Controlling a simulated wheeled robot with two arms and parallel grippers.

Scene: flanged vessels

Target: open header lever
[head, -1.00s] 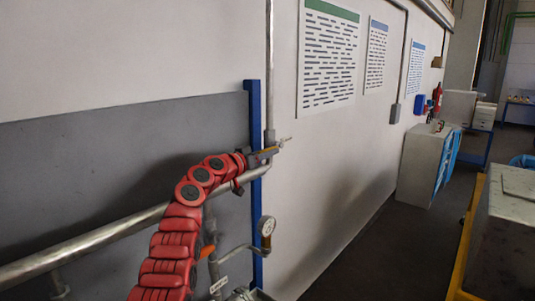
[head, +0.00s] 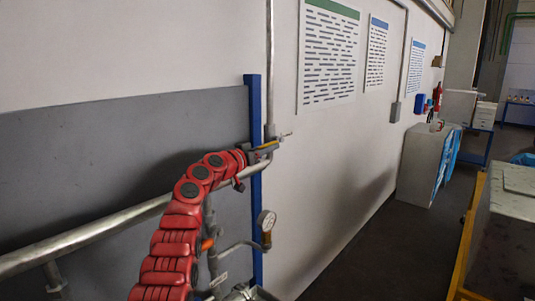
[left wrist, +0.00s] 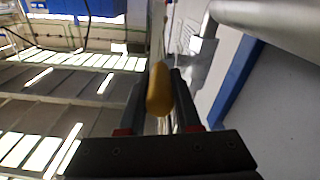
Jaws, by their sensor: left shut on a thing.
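My left gripper (head: 264,148) is at the upper end of the grey header pipe (head: 100,229), by the blue post (head: 255,195). It is shut on a yellow lever handle (head: 266,145). In the left wrist view the rounded yellow handle (left wrist: 158,90) sits between the two dark fingers of the left gripper (left wrist: 160,85). The lever's far end and pivot are hard to make out. My right gripper is in neither view.
A grey wall panel (head: 120,145) is behind. A grey cabinet (head: 424,165) and a yellow-edged bench (head: 470,238) stand right, with open floor (head: 385,250) between.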

